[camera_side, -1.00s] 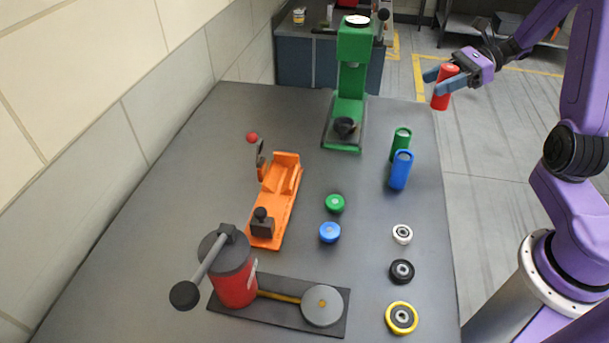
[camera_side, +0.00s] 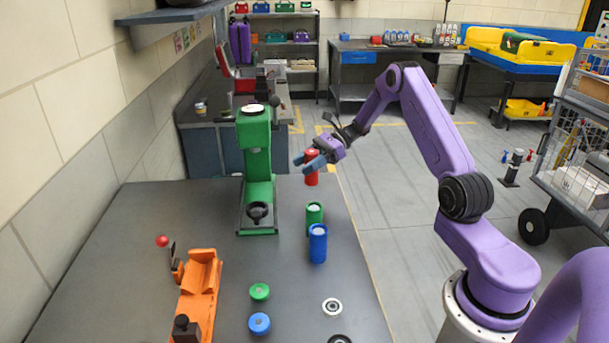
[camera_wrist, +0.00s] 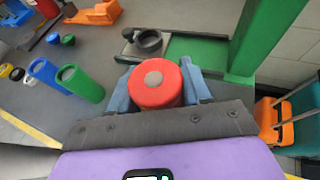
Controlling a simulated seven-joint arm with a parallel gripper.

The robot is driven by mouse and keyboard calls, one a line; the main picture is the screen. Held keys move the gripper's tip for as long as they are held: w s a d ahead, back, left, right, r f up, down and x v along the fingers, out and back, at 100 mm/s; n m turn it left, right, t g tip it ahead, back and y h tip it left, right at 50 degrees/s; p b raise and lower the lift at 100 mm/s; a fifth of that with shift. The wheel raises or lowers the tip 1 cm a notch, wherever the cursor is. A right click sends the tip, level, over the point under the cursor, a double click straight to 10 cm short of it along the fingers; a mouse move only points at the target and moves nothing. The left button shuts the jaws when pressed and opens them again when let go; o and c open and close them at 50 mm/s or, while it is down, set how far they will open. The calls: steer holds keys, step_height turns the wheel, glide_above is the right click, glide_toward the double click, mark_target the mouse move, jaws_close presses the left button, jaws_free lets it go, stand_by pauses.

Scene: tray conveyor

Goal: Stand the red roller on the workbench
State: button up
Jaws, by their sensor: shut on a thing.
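My gripper (camera_side: 304,164) is shut on the red roller (camera_side: 312,170) near the far right corner of the grey workbench (camera_side: 120,250). The roller is roughly upright. In the wrist view, the roller (camera_wrist: 156,82) sits between the two blue fingers (camera_wrist: 158,96), its round red top with a grey centre facing the camera. Its lower end is hidden there. I cannot tell from the side view whether it touches the bench, but it seems to be above it. A green roller (camera_side: 314,217) and a blue roller (camera_side: 318,245) stand upright nearer the side camera.
A green press (camera_side: 258,160) stands left of my gripper, with a black cup (camera_side: 257,211) on its base. An orange fixture (camera_side: 200,285) is at front left. Green (camera_side: 260,291), blue (camera_side: 259,323) and white (camera_side: 332,307) discs lie in front. Bench between press and rollers is narrow.

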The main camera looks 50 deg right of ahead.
steer(key=shift+w+d+f, duration=0.15)
steer(key=shift+w+f, duration=0.4)
steer(key=shift+f, duration=1.6)
steer(key=o, duration=1.2)
steer(key=shift+f, duration=0.15)
steer(key=shift+s+d+r, duration=0.1)
steer(key=shift+d+r, duration=0.15)
steer(key=shift+d, duration=0.05)
steer(key=v, duration=1.1)
steer(key=shift+d+r, duration=0.2)
